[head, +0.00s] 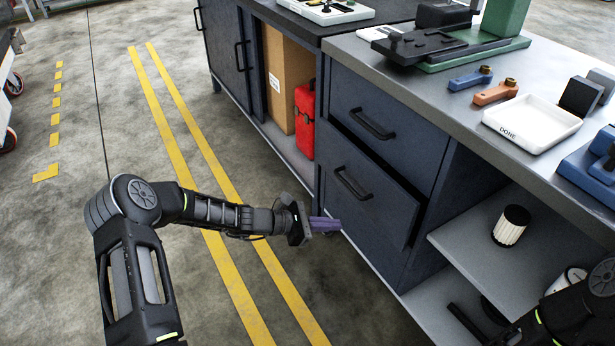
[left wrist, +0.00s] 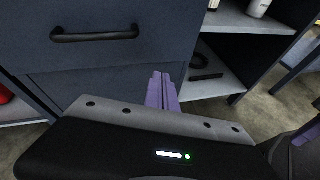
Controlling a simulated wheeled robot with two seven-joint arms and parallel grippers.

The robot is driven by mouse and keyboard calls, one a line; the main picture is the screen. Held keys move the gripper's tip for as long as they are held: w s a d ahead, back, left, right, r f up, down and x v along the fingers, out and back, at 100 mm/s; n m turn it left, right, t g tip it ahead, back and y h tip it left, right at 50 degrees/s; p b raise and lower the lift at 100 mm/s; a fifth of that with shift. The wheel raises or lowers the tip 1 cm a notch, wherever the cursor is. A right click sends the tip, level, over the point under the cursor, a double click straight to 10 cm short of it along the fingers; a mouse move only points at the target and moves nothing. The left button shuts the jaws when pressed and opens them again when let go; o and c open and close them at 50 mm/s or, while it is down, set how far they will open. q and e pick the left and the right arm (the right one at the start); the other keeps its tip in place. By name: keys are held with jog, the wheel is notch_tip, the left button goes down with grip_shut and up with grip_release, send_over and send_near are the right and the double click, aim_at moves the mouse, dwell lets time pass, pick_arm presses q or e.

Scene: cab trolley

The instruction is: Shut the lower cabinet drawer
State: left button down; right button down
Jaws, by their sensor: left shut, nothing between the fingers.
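The lower drawer (head: 375,210) is a dark blue front with a black bar handle (head: 352,183). It stands out a little from the cabinet, below the upper drawer (head: 385,115), which looks flush. My left gripper (head: 326,224) has its purple fingers shut and empty, low in front of the drawer's left part. I cannot tell whether they touch it. In the left wrist view the shut fingers (left wrist: 162,92) show near the lower edge of a drawer front (left wrist: 100,55) with its handle (left wrist: 97,36).
Open shelves (head: 500,245) right of the drawers hold a white ribbed cylinder (head: 511,226). A red case (head: 304,120) and a cardboard box (head: 284,80) stand in the left bay. The worktop carries a white tray (head: 532,124). Floor left of the cabinet is clear.

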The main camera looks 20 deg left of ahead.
pick_arm(q)
jog(key=s+d+f+m+g+y, duration=0.1)
jog(key=s+d+f+m+g, duration=0.25)
jog(key=s+f, duration=0.3)
jog(key=s+d+f+m+g+y, duration=0.25)
jog(key=s+d+f+m, duration=0.2)
jog(key=s, duration=0.35)
jog(key=s+f+m+y, duration=0.2)
jog(key=s+m, duration=0.4)
jog(key=s, duration=0.4)
jog(key=s+d+f+m+g+y, duration=0.1)
jog(key=s+f+m, duration=0.2)
jog(key=s+m, duration=0.4)
jog(key=s, duration=0.2)
jog(key=shift+s+m+y, duration=0.3)
jog(key=shift+s+y, duration=0.05)
